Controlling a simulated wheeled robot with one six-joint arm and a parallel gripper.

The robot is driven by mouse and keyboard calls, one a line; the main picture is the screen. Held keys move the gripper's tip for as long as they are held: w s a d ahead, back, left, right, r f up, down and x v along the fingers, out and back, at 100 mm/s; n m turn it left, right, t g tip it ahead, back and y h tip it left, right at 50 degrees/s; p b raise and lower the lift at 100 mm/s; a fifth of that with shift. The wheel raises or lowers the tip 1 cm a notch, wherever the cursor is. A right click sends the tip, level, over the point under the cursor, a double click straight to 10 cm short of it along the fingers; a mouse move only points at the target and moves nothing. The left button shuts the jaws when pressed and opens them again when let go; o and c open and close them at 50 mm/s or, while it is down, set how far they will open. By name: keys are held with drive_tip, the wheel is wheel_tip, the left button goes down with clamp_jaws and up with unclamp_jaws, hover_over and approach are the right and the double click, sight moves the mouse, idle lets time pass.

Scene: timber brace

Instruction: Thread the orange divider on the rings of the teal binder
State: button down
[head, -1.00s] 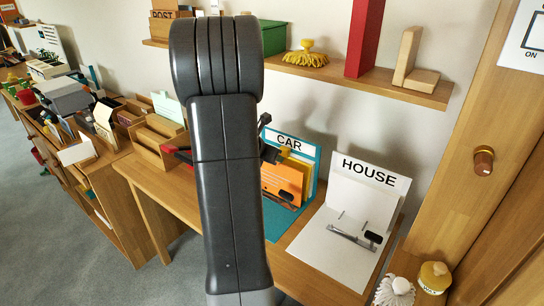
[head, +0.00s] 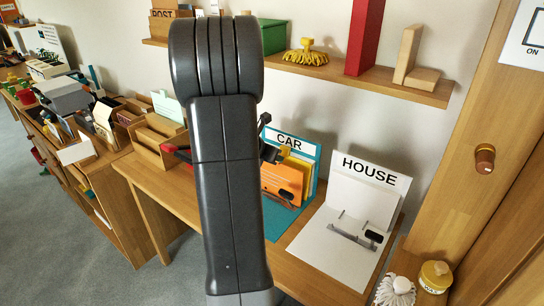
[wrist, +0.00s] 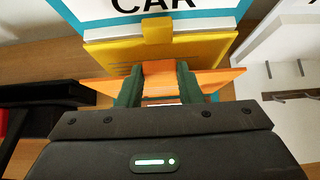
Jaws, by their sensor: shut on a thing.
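The teal binder (head: 277,219) lies open on the desk, its back cover upright with a CAR label (head: 289,142). The orange divider (head: 282,181) stands in front of a yellow divider (head: 303,168) at that cover. In the wrist view, the yellow divider (wrist: 205,50) is just beyond the orange divider (wrist: 225,77). My gripper (wrist: 158,72) is shut on the orange divider's tab between its green fingers. My arm hides part of the binder's left side in the head view. The contact between the divider's lower edge and the rings cannot be made out.
A white binder labelled HOUSE (head: 331,250) lies open to the right, with bare rings. A shelf (head: 400,88) with blocks and a yellow brush is above. Wooden sorters (head: 160,135) stand to the left. A yellow jar (head: 434,277) and white brush are at lower right.

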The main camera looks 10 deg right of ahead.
drive_tip(key=shift+w+d, duration=1.2)
idle(2.0)
drive_tip(key=shift+g+y+p, duration=0.3)
drive_tip(key=shift+p, duration=1.6)
idle(0.5)
drive_tip(key=shift+d, duration=0.1)
idle(0.6)
drive_tip(key=shift+c, duration=2.3)
unclamp_jaws()
wheel_tip(320, 180, up, 8)
drive_tip(key=p, duration=0.7)
